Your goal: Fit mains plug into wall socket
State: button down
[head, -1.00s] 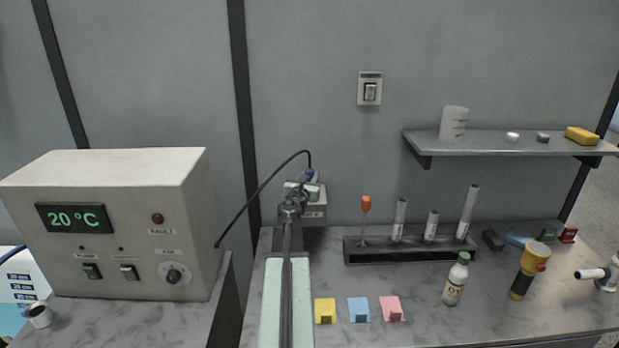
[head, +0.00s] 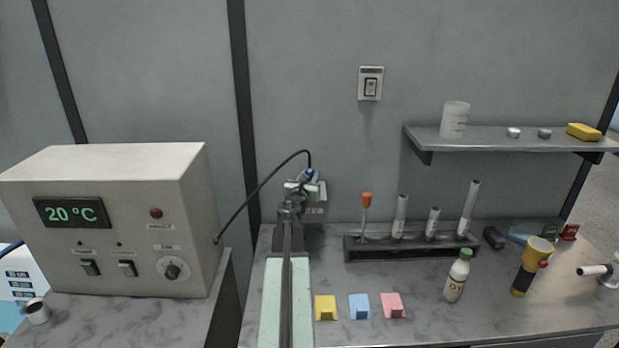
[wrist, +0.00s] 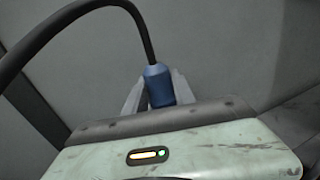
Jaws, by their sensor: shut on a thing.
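The mains plug (head: 308,174) is blue with a black cord, and the cord runs left to the beige control box. In the wrist view the blue plug body (wrist: 159,86) stands between the two grey fingers, with its cord rising from its top. My gripper (head: 303,183) is shut on the plug, in front of the back wall.
The control box (head: 105,225) reading 20 °C stands on the left. A rack (head: 410,248) with an orange-handled tool and white tubes stands right of my arm. Yellow, blue and pink blocks (head: 360,307) lie in front.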

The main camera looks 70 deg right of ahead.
jog(key=shift+f+b, duration=0.5)
jog(key=shift+f, duration=0.1)
jog(key=c, duration=1)
grip_release()
jog(key=shift+o, duration=0.2)
jog(key=s+a, duration=0.1)
jog(key=a, duration=0.6)
jog(key=shift+a, duration=0.35)
